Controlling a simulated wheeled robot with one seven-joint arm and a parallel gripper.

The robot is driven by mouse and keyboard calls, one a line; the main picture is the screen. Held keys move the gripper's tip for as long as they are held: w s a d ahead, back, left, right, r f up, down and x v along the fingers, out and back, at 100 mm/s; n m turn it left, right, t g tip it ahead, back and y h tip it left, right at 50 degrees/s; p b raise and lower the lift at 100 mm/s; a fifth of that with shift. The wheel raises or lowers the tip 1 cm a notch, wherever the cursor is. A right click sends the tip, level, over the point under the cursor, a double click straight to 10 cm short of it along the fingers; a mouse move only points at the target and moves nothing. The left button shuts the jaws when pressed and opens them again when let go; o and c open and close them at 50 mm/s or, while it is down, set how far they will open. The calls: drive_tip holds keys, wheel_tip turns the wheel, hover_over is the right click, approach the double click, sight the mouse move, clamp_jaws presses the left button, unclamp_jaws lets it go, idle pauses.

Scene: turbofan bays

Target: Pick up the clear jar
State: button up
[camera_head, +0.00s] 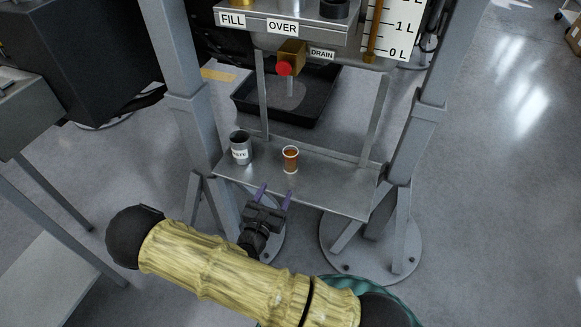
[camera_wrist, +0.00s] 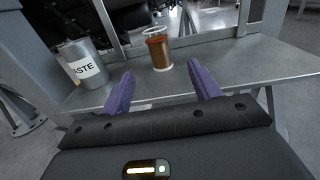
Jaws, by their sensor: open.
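The clear jar (camera_head: 290,159) stands upright on the metal shelf (camera_head: 335,188). It looks filled with something amber-brown and has a pale rim. In the wrist view the jar (camera_wrist: 159,54) is ahead of my gripper, between the lines of the two fingers but beyond their tips. My gripper (camera_head: 275,191) has purple fingers, spread apart and empty, at the front edge of the shelf. The fingers (camera_wrist: 162,80) do not touch the jar.
A grey can labelled waste (camera_wrist: 83,64) stands left of the jar; the can also shows in the head view (camera_head: 240,148). A drain valve with a red end (camera_head: 285,69) hangs above a black tray (camera_head: 273,98) behind. Grey posts (camera_head: 409,140) flank the shelf. The shelf's right part is clear.

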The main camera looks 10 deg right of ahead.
drive_tip(key=b, duration=0.1)
approach(292, 152)
drive_tip(key=x, duration=0.4)
drive_tip(key=shift+w+d+f, duration=0.1)
drive_tip(key=shift+d+f, duration=0.05)
drive_tip(key=shift+d, duration=0.35)
drive_tip(key=shift+w, duration=0.1)
drive_tip(key=shift+a+b+x, duration=0.2)
drive_tip(key=shift+b+x, duration=0.3)
drive_tip(key=shift+x, duration=2.15)
drive_tip(key=shift+w, duration=0.15)
drive_tip(key=c, duration=1.1)
wheel_tip(292, 152, up, 10)
drive_tip(key=shift+r+p, duration=0.2)
drive_tip(key=shift+p, duration=0.9)
